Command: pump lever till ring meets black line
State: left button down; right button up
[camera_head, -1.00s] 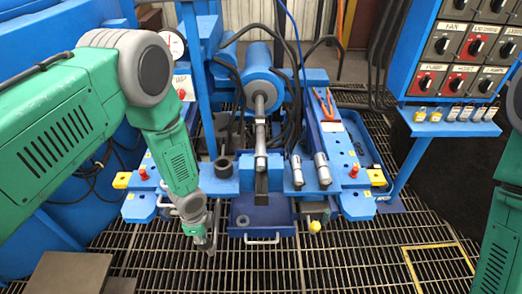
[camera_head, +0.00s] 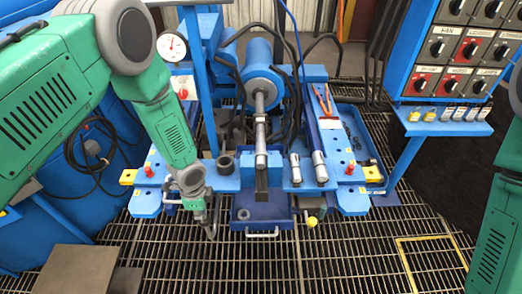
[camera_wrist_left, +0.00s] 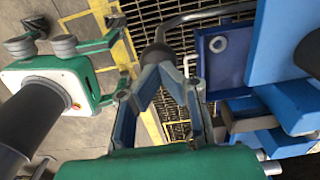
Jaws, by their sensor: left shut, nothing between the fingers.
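The blue press carries a cylinder (camera_head: 259,62) with a silver rod (camera_head: 260,125) pointing toward me. My left gripper (camera_head: 211,235) hangs at the front edge, left of the blue tray. In the left wrist view its fingers (camera_wrist_left: 161,72) converge and are shut with nothing between them. Just beyond the fingertips is a bent grey lever (camera_wrist_left: 200,15) with a dark grip (camera_wrist_left: 156,52); whether they touch is unclear. In the head view the gripper hides most of this lever. I cannot make out the ring or black line.
The blue tray (camera_head: 239,213) is right of my left gripper. A yellow-knobbed handle (camera_head: 311,222) sticks out at the front. A dial gauge (camera_head: 172,47) stands at the back left and a switch panel (camera_head: 462,50) at the right. Open grating (camera_head: 340,260) lies in front.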

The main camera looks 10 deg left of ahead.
pick_arm(q)
notch_tip(320, 180, down, 10)
jog(key=s+b, duration=0.2)
jog(key=b, duration=0.4)
jog(key=shift+s+d, duration=0.15)
jog(key=shift+d, duration=0.15)
dwell(0.8)
jog(key=shift+r, duration=0.1)
jog(key=w+r+p, duration=0.1)
jog(key=r+p, duration=0.1)
jog(key=r, duration=0.1)
jog(key=r+p, duration=0.2)
jog(key=r, duration=0.2)
jog(key=w+r+p, duration=0.1)
jog(key=r+p, duration=0.2)
jog(key=r, duration=0.1)
jog(key=shift+w+a, duration=0.3)
jog(key=shift+a, duration=0.05)
jog(key=shift+f, duration=0.1)
jog(key=shift+f, duration=0.15)
